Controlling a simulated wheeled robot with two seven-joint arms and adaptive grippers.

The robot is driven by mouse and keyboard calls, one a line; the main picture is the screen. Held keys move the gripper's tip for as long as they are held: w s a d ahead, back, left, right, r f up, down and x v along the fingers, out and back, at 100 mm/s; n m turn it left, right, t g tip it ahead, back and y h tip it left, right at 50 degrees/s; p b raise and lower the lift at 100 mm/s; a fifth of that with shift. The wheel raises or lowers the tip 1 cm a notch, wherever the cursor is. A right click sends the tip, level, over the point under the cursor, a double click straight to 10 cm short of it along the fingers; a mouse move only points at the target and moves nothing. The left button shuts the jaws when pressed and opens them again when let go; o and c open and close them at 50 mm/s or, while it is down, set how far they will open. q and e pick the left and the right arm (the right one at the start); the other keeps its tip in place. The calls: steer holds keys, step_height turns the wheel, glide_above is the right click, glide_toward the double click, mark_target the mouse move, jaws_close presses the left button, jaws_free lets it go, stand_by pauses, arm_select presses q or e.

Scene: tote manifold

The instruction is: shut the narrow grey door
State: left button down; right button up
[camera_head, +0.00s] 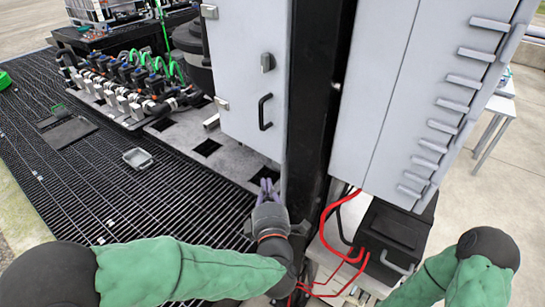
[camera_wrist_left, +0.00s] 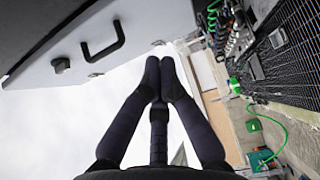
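The narrow grey door (camera_head: 243,75) stands upright at the top middle of the head view. It has a black bar handle (camera_head: 265,112) and a small dark latch (camera_head: 267,62) near its right side, and metal fittings on its left edge. I cannot tell how far it stands open. My left gripper (camera_head: 268,186) is just below the door's lower right corner, empty and apparently apart from it. In the left wrist view its fingers (camera_wrist_left: 159,66) converge at the tips with nothing between them, and the door (camera_wrist_left: 75,62) with its handle shows at upper left. My right gripper is out of view.
A black post (camera_head: 318,90) stands right of the door. Beyond it is a grey cabinet (camera_head: 385,90) with several ledges. Red cables (camera_head: 335,250) hang below. A valve manifold (camera_head: 125,90) sits at left beyond the black grating (camera_head: 100,190), which is mostly clear.

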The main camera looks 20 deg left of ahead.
mark_target(279, 148)
arm_select(q)
steer(key=shift+w+d+p+x, duration=0.15)
steer(key=shift+d+x, duration=0.3)
steer(key=shift+x, duration=1.65)
steer(key=shift+w+d+p+x, duration=0.15)
steer(key=shift+d+x, duration=0.25)
steer(key=shift+x, duration=1.7)
steer(key=shift+w+d+p+x, duration=0.15)
steer(key=shift+d+x, duration=0.3)
steer(key=shift+x, duration=1.6)
steer(key=shift+w+d+f+b, duration=0.1)
steer(key=shift+w+d+b, duration=0.25)
steer(key=shift+w+b, duration=0.25)
steer(key=shift+w+d+b, duration=0.3)
steer(key=shift+w+b, duration=0.15)
steer(key=shift+w, duration=0.2)
steer(key=shift+r, duration=0.2)
